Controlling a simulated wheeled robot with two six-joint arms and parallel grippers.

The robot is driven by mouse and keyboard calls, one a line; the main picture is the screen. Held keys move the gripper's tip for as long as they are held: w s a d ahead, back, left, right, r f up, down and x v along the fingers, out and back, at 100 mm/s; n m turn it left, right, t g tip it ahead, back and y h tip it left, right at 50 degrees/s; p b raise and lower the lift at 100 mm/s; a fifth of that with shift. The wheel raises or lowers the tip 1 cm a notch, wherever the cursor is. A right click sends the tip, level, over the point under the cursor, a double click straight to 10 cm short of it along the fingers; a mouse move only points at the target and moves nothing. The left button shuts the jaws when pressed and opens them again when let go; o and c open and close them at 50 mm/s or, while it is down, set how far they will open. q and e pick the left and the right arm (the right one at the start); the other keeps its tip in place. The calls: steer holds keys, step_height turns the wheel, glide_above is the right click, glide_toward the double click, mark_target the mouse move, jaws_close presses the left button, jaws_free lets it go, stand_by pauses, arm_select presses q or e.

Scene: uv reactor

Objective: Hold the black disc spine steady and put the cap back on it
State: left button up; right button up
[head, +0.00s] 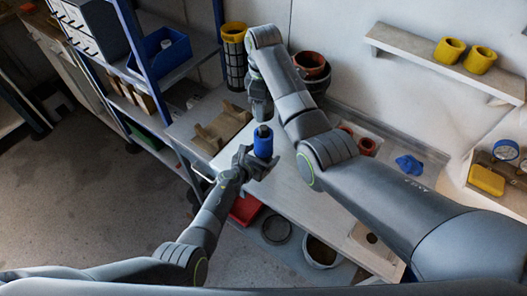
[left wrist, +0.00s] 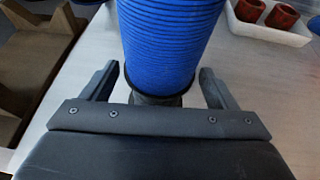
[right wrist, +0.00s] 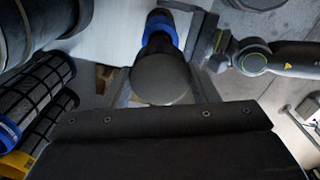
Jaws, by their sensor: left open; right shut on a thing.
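The black disc spine carries a blue ribbed stack (head: 263,146) and stands upright, with its black top (head: 263,131) showing above the blue. My left gripper (head: 257,166) is open around its lower end. In the left wrist view the blue stack (left wrist: 172,40) rises between the open fingers, with a gap on each side of the black base (left wrist: 160,99). My right gripper (head: 261,106) is shut on the round dark cap (right wrist: 160,79), above the spine. In the right wrist view the spine's blue part (right wrist: 160,24) shows beyond the cap. Whether cap and spine touch is hidden.
A wooden cradle (head: 222,128) lies left on the bench. A yellow-rimmed black cage cylinder (head: 234,60) and a reddish pot (head: 311,64) stand behind. A white tray (left wrist: 270,32) holds red rings. A blue crumpled piece (head: 409,165) lies right. The front bench area (head: 290,195) is clear.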

mark_target(264, 127)
arm_select(q)
steer(key=shift+w+d+f, duration=0.2)
steer(key=shift+w+f, duration=0.1)
steer(key=shift+w, duration=0.25)
steer(key=shift+c, duration=0.4)
steer(key=c, duration=1.3)
arm_select(e)
steer(key=shift+f, duration=2.5)
steer(key=shift+f, duration=0.1)
steer(key=shift+f, duration=0.8)
steer(key=shift+f, duration=0.55)
